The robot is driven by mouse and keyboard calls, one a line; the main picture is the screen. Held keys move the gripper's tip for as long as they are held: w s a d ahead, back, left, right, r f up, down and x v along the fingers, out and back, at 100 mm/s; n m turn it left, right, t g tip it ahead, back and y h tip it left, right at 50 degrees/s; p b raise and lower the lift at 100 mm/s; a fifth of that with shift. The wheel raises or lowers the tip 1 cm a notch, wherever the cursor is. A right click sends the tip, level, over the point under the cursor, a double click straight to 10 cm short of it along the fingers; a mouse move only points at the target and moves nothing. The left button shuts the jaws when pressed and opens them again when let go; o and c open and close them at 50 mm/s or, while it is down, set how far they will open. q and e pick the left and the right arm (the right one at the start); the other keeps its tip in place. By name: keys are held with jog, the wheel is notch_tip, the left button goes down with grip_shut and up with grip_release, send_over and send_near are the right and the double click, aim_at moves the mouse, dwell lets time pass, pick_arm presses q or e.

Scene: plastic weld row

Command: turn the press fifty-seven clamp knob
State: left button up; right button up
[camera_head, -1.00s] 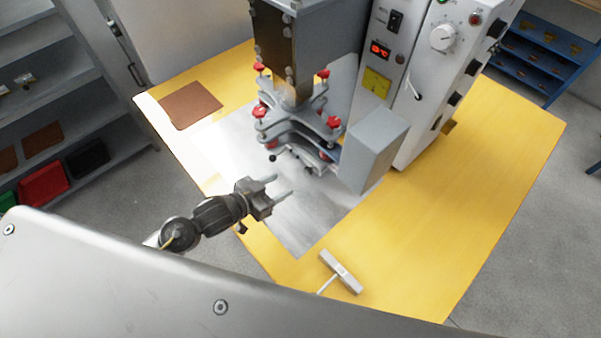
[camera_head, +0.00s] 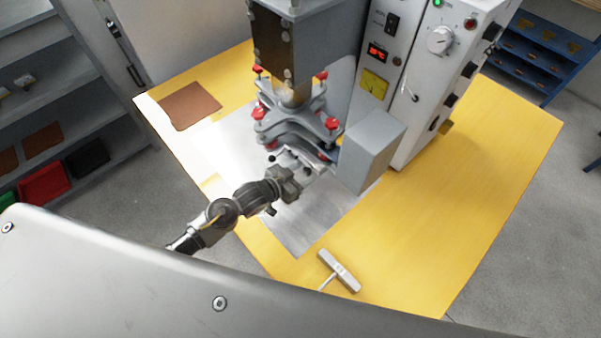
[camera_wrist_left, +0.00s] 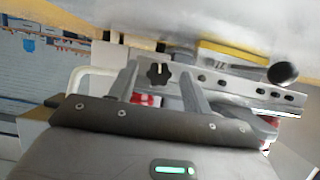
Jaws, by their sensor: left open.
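The press (camera_head: 285,110) stands on a metal plate on the yellow table, with several red knobs on its lower stack. In the left wrist view a small black lobed knob (camera_wrist_left: 158,76) with a light pointer mark sits on a slotted metal rail (camera_wrist_left: 225,84). My left gripper (camera_head: 310,165) is open at the front of the press's base. In its wrist view, the fingers (camera_wrist_left: 157,68) stand on either side of the black knob, with gaps to it; I cannot tell how far off in depth it is. My right gripper is not in view.
A grey box (camera_head: 370,150) stands close right of the gripper, beside the white control cabinet (camera_head: 435,75). A T-shaped tool (camera_head: 340,271) lies near the table's front edge. A brown sheet (camera_head: 190,106) lies at the left. The table's right side is clear.

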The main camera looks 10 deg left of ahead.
pick_arm(q)
jog(key=c, duration=1)
jog(key=shift+o, duration=0.2)
jog(key=shift+r, duration=0.1)
jog(key=shift+m+t+y+p, duration=0.3)
jog(key=shift+m+p, duration=0.1)
jog(key=shift+m, duration=0.1)
jog(key=o, duration=1)
jog(key=shift+c, duration=0.2)
jog(key=shift+s, duration=0.1)
jog(key=b+v, duration=0.1)
jog(key=v, duration=0.9)
jog(key=shift+s+a+b, duration=0.2)
jog(key=shift+s+b, duration=0.05)
jog(key=shift+b, duration=0.05)
